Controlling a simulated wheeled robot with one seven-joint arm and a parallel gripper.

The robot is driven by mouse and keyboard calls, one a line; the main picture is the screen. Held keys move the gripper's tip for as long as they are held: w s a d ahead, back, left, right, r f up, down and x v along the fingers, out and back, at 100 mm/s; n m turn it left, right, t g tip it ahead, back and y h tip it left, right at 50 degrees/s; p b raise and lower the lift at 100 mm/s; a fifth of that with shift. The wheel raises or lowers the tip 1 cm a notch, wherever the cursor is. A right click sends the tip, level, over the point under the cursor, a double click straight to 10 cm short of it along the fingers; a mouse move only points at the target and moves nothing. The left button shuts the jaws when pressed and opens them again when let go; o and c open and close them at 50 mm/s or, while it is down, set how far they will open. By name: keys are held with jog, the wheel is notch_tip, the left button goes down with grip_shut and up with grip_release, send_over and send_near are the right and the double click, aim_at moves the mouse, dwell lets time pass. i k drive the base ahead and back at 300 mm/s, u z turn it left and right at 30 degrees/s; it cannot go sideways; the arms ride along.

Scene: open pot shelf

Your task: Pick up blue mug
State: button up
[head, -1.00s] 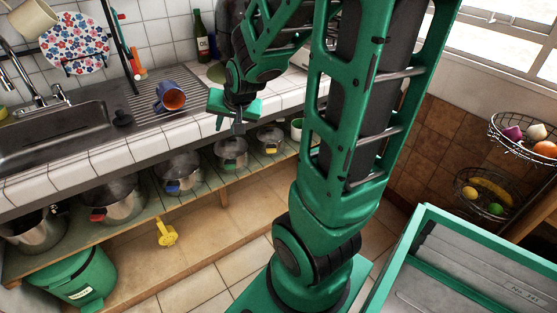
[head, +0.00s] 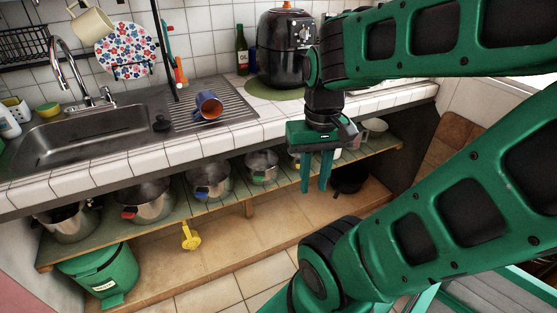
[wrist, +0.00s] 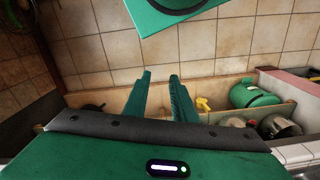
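The blue mug (head: 207,105) lies tipped over on the ribbed drainboard right of the sink, its orange inside facing the viewer. My gripper (head: 317,188) is to the right of the mug and lower in the head view, in front of the counter edge and pot shelf, fingers pointing down. In the wrist view my gripper (wrist: 160,78) shows its two fingers apart with nothing between them. The mug is not visible in the wrist view.
A black air fryer (head: 285,48) and a green bottle (head: 242,50) stand on the counter behind. Several pots sit on the shelf below, with a green bin (head: 105,275) on the floor.

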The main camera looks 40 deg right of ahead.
aim_at(210, 106)
jog(key=k, duration=0.6)
jog(key=z, duration=0.15)
jog(key=i, duration=1.75)
jog(key=u, duration=0.65)
